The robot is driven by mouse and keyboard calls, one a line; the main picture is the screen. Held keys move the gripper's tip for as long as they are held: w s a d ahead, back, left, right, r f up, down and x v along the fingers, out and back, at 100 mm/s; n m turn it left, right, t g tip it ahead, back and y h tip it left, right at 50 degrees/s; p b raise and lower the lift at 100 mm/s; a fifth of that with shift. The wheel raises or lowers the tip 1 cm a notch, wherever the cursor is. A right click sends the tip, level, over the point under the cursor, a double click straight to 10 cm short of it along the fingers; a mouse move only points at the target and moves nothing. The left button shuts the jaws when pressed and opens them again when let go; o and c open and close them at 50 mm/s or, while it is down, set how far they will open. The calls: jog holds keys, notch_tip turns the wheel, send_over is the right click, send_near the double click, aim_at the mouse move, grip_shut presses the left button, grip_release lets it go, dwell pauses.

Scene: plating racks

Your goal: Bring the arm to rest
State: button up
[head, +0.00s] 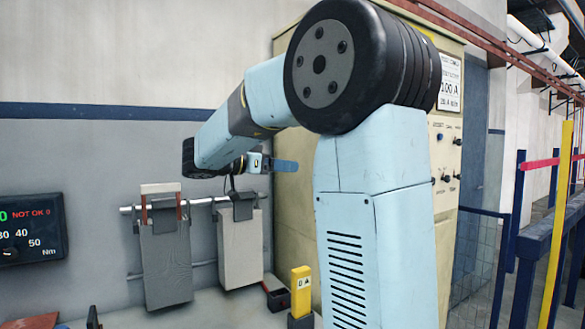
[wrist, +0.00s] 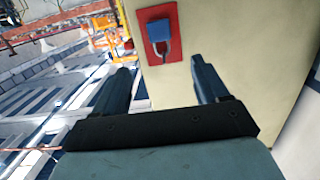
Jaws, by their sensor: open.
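My light-blue arm rises in front of the head camera and bends left over the rail. Its end, my gripper, shows in the wrist view (wrist: 160,66) with two dark fingers well apart and nothing between them. In the head view only a small part of my gripper (head: 285,165) shows, in front of the beige cabinet (head: 390,255); the rest is hidden or too small to tell. In the wrist view a red plate with a blue padlock (wrist: 160,38) on a cream surface appears beyond the fingers, apart from them.
Two grey panels (head: 166,262) (head: 240,250) hang from a rail (head: 200,202) on the left wall. A yellow block (head: 301,290) stands below my arm. A torque display (head: 30,232) is at far left. Blue and yellow railings (head: 555,225) stand at right.

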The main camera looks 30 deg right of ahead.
jog(key=shift+a, duration=0.35)
jog(key=w+a+r+n+t+y, duration=0.35)
jog(key=r+n+t, duration=0.25)
jog(key=t, duration=0.7)
jog(key=s+a+f+n+t+y, duration=0.3)
jog(key=s+a+n+t+y, duration=0.1)
jog(key=a+n+y, duration=0.6)
jog(key=s+a+f+n+g+y, duration=0.25)
jog(key=s+f+g+y, duration=0.25)
jog(key=s+f, duration=0.45)
jog(key=s+d+f+g+h, duration=0.1)
jog(key=s+f+g, duration=0.2)
jog(key=s+f, duration=0.3)
jog(key=s+d+f+g+h, duration=0.1)
jog(key=s+d+f+g, duration=0.1)
jog(key=s+f+g, duration=0.2)
jog(key=s+f+m, duration=0.1)
jog(key=s+f, duration=0.2)
jog(key=s, duration=0.2)
jog(key=shift+d, duration=0.3)
